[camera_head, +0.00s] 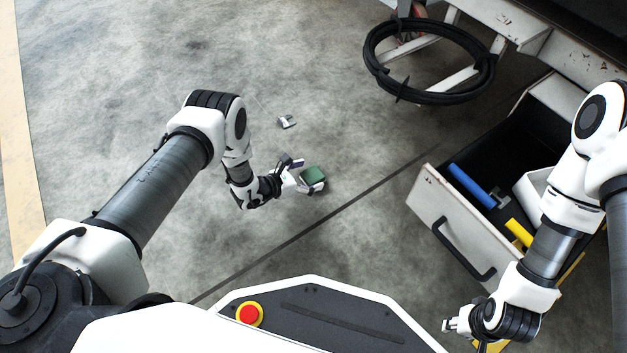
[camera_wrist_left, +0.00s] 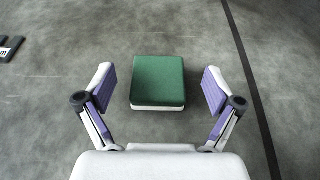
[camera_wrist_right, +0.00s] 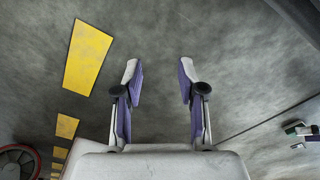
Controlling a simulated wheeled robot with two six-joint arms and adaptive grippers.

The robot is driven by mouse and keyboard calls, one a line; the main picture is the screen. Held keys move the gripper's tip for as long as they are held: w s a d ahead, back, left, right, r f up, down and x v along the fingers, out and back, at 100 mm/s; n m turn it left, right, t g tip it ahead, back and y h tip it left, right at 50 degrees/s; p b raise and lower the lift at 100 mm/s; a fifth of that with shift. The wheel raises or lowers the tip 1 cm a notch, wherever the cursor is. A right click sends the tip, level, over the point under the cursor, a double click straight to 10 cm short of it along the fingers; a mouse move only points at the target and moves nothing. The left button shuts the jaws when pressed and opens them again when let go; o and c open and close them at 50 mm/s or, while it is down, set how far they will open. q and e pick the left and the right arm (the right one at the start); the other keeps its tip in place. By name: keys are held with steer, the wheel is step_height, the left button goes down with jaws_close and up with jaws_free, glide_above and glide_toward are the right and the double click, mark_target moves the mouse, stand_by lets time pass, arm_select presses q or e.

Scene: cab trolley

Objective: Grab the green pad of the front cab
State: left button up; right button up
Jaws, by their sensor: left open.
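The green pad (camera_head: 315,174) is a small block with a green top and a white lower edge, low over the grey floor. In the left wrist view the pad (camera_wrist_left: 158,80) lies centred between the finger lines, with a gap to each finger. My left gripper (camera_head: 303,178) is open, with its fingers to either side of the pad. I cannot tell whether either finger touches it in the head view. My right gripper (camera_wrist_right: 159,70) is open and empty, away at the lower right of the head view. I cannot make out a cab as such.
An open drawer (camera_head: 432,208) at the right holds a blue cylinder (camera_head: 471,185), a white box (camera_head: 527,189) and a yellow item (camera_head: 518,233). A black hose coil (camera_head: 376,70) hangs behind. A small grey piece (camera_head: 286,121) lies beyond the pad.

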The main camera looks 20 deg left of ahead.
mark_target(314, 173)
arm_select(q)
steer(key=shift+w+d+f+b, duration=0.4)
steer(key=shift+w+f+b, duration=0.1)
steer(key=shift+w+f, duration=0.05)
steer(key=shift+w+d+f+b, duration=0.35)
steer(key=shift+w+f+b, duration=0.1)
steer(key=shift+w+f, duration=0.1)
arm_select(e)
steer(key=f, duration=0.2)
steer(key=w+f, duration=0.1)
steer(key=shift+f, duration=0.35)
arm_select(q)
steer(key=shift+w+d+r, duration=0.1)
steer(key=shift+r, duration=0.05)
arm_select(e)
steer(key=shift+r, duration=0.1)
arm_select(q)
steer(key=shift+r, duration=0.1)
arm_select(e)
steer(key=shift+r, duration=0.1)
arm_select(q)
steer(key=shift+c, duration=0.6)
steer(key=c, duration=1.1)
steer(key=shift+c, duration=0.2)
